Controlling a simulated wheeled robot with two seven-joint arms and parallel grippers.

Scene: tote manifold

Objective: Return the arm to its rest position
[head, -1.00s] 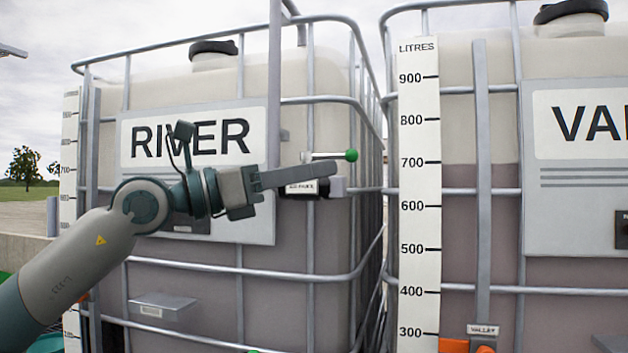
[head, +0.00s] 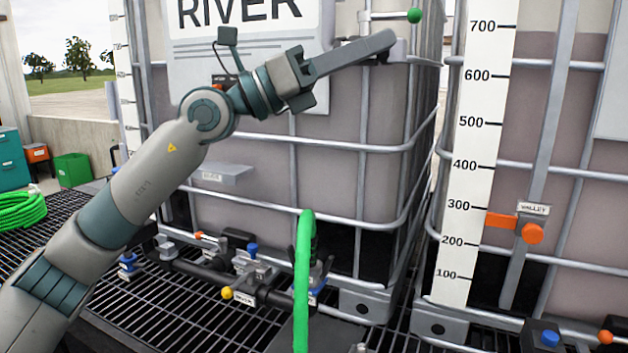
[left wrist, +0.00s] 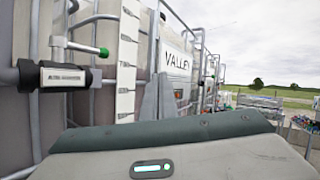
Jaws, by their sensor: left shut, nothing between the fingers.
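My left arm (head: 165,165) reaches in from the left, bent at the elbow, and extends up and to the right across the front of the RIVER tote (head: 290,175). My left gripper (head: 385,44) is shut and empty. In the head view its fingertips overlap the tote's right front edge, just below a green-knobbed lever (head: 414,15); I cannot tell whether they touch anything. The left wrist view shows that green knob (left wrist: 103,52) and a black labelled fitting (left wrist: 62,76) at the left. My right gripper is not in view.
The VALLEY tote (head: 560,90) stands at the right, with an orange handle (head: 530,233) on its gauge bar. A green hose (head: 303,270) rises in front of low pipes and valves. A coiled green hose (head: 20,209) lies on the black grating at the left.

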